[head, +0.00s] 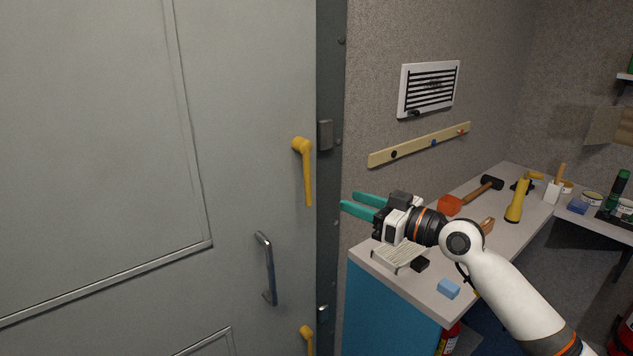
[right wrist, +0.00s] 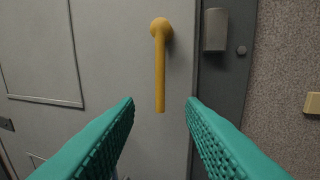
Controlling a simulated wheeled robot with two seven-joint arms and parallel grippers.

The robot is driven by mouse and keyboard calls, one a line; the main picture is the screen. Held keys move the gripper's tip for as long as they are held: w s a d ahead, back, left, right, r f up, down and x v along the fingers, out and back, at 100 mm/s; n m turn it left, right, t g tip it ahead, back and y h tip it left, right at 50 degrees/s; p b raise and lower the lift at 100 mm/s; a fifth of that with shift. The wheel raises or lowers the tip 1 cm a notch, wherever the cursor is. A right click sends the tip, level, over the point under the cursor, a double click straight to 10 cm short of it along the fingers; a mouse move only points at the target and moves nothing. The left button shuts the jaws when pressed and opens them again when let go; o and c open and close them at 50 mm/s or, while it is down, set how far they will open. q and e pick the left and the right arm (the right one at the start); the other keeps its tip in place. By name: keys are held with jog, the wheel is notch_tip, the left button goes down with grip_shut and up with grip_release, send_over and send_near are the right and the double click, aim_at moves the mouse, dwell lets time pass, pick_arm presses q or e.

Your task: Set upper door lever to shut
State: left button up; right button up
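The upper door lever (head: 306,172) is yellow and hangs straight down from its round hub on the grey door (head: 90,130). It also shows in the right wrist view (right wrist: 160,72), with its lower end in line with the gap between my fingers. My right gripper (head: 354,201) has teal fingers spread apart with nothing between them. In the head view it is to the right of the lever's lower end and apart from it; it also shows in the right wrist view (right wrist: 160,108). My left gripper is not in view.
A metal door handle (head: 267,269) and a lower yellow lever (head: 307,338) are below on the door. A latch block (head: 325,135) sits on the dark frame beside the upper lever. A workbench (head: 385,271) with tools stands at the right, under my right arm.

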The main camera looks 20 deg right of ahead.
aim_at(307, 177)
jog(key=p+x, duration=0.3)
jog(key=x, duration=0.8)
jog(key=shift+f+p, duration=0.15)
jog(key=shift+p, duration=0.25)
jog(key=shift+c, duration=0.3)
grip_shut()
